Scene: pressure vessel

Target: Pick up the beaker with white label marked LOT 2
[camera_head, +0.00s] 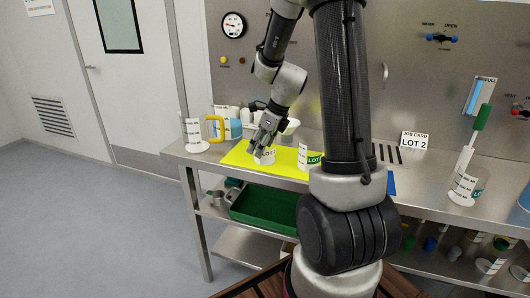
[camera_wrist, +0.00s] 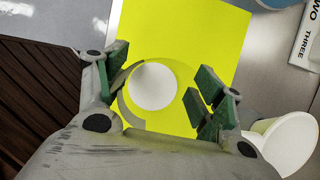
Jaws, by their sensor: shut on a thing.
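A clear beaker with a white label (camera_head: 267,157) stands at the yellow mat (camera_head: 237,155); its printing looks like LOT with a small, hard-to-read number. My gripper (camera_head: 263,144) is above it, with the fingers around it. In the wrist view the beaker, with a round white base (camera_wrist: 154,87), lies between the green fingertips of my gripper (camera_wrist: 160,84), which is shut on it. Whether it is lifted off the mat cannot be told. A second vessel with a green LOT label (camera_head: 311,159) stands to the right on the mat.
A job card (camera_head: 414,140) reading LOT 2 is on the back panel. A yellow-handled jug (camera_head: 216,128) and a labelled cylinder (camera_head: 194,134) stand left. A green tray (camera_head: 266,207) is below.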

